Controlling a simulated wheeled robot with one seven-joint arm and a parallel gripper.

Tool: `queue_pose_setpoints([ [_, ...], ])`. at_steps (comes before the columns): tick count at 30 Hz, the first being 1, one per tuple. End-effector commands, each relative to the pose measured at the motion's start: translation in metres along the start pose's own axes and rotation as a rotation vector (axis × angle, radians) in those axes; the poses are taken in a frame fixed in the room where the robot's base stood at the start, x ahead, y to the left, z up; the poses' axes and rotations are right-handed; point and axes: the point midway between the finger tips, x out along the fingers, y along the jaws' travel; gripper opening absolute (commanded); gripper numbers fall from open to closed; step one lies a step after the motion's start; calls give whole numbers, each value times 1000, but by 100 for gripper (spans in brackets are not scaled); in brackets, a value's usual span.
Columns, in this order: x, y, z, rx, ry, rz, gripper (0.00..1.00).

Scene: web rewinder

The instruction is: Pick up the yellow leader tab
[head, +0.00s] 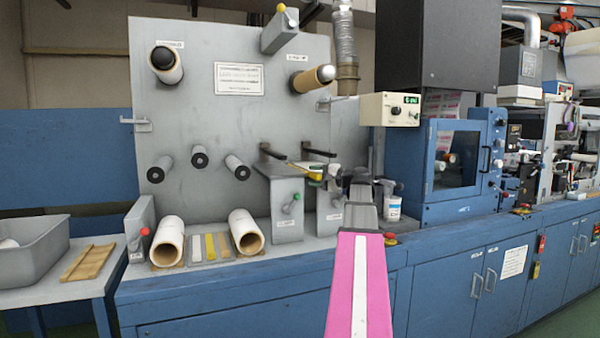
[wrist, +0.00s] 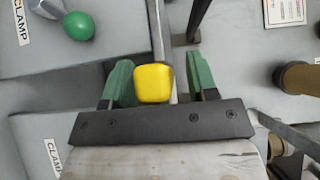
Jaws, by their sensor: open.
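The yellow leader tab (wrist: 153,84) shows in the wrist view as a small rounded yellow piece at the end of a thin grey strip. It sits between the two green fingers of my gripper (wrist: 160,78), which are apart, with a visible gap on the right and little or none on the left. I cannot tell whether the left finger touches it. In the head view a yellow piece (head: 315,172) shows beside the end of my arm, above the clamp blocks; my gripper there is small and partly hidden by my arm.
A clamp block (head: 287,212) with a green knob (wrist: 78,26) stands close by, left of the jaws. Dark bars (head: 320,152) project from the grey panel (head: 235,115) behind. Two cardboard cores (head: 168,241) and flat strips (head: 210,246) lie on the bench. A white bottle (head: 394,207) stands right.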

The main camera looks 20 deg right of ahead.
Motion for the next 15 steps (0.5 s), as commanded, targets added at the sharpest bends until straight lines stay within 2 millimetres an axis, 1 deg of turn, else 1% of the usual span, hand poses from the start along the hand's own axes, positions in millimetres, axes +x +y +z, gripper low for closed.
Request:
queue_pose_setpoints([
  [1,0,0,0,0,0,0,53],
  [2,0,0,0,0,0,0,50],
  [3,0,0,0,0,0,0,37],
  [5,0,0,0,0,0,0,17],
  [6,0,0,0,0,0,0,4],
  [7,0,0,0,0,0,0,0],
  [15,0,0,0,0,0,-1,0],
])
